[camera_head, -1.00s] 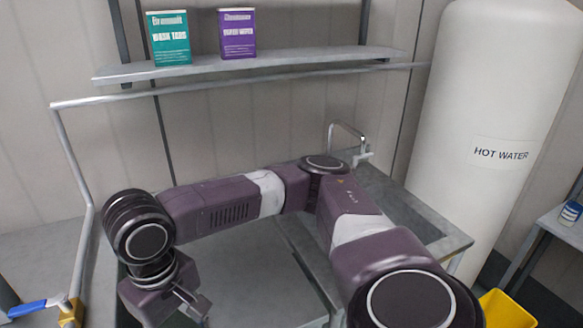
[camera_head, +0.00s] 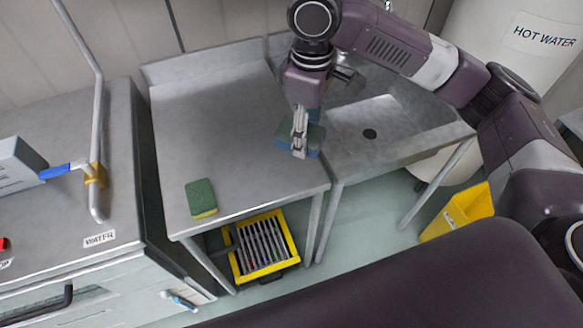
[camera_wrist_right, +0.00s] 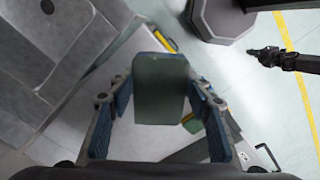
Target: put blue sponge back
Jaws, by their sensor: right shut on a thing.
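A blue sponge (camera_head: 315,138) with a dark greenish face is held in my right gripper (camera_head: 299,146). The gripper points down over the right edge of the metal table, beside the sink, and its fingers are shut on the sponge. The held sponge (camera_wrist_right: 160,85) also shows between the two fingers in the right wrist view, dark green side facing the camera. A green sponge with a yellow edge (camera_head: 201,198) lies flat near the front left of the table (camera_head: 205,110).
The sink (camera_head: 395,115) is to the right of the held sponge. A yellow-rimmed grate (camera_head: 262,246) sits below the table. A machine (camera_head: 95,238) with a blue-handled valve (camera_head: 62,171) is at left. The table's middle is clear.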

